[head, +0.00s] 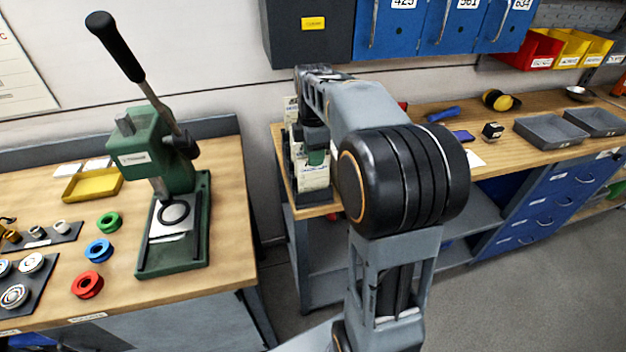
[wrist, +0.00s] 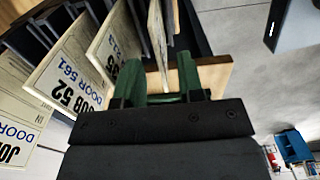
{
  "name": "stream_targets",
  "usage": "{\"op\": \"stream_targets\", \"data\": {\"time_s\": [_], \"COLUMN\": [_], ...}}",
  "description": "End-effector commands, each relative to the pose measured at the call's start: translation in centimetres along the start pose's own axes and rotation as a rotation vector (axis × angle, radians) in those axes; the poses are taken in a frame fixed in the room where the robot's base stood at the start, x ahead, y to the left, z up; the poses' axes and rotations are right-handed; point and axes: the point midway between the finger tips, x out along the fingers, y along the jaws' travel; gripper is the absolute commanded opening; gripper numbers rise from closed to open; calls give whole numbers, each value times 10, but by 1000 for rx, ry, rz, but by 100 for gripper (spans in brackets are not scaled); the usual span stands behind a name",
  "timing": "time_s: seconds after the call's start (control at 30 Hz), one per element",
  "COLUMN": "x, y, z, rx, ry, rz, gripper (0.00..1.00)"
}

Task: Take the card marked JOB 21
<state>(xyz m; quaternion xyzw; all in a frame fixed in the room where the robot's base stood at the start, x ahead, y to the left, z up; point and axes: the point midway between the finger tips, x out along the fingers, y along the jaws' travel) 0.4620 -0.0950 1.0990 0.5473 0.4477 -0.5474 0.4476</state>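Several white job cards stand in a dark slotted rack (head: 290,183) at the left end of the far bench. In the wrist view one card (wrist: 68,85) reads JOB 52, DOOR 561. A card at the lower left (wrist: 15,140) shows only part of its JOB and DOOR lines. A further card (wrist: 112,42) has its print mostly hidden. I cannot read JOB 21 on any card. My gripper (wrist: 158,80) has its green fingers apart, at the rack. A card seen nearly edge-on (wrist: 157,35) lies beyond the gap between them. In the head view the gripper (head: 316,157) is partly hidden by my arm.
Blue numbered cabinets (head: 452,22) hang above the bench. Grey trays (head: 550,130), a stamp (head: 492,131) and colored bins (head: 570,47) are to the right. A green press (head: 160,150) stands on the left bench. Neighboring cards crowd the rack closely.

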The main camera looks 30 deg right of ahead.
Motion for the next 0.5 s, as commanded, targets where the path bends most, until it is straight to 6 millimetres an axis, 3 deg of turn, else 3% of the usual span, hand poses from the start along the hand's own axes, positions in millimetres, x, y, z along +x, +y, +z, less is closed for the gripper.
{"op": "stream_targets", "data": {"time_s": [0.2, 0.5], "x": [22, 26], "y": [-1, 0], "z": [0, 0], "rx": [0, 0], "ry": [0, 0], "rz": [-1, 1], "gripper": [35, 35]}}
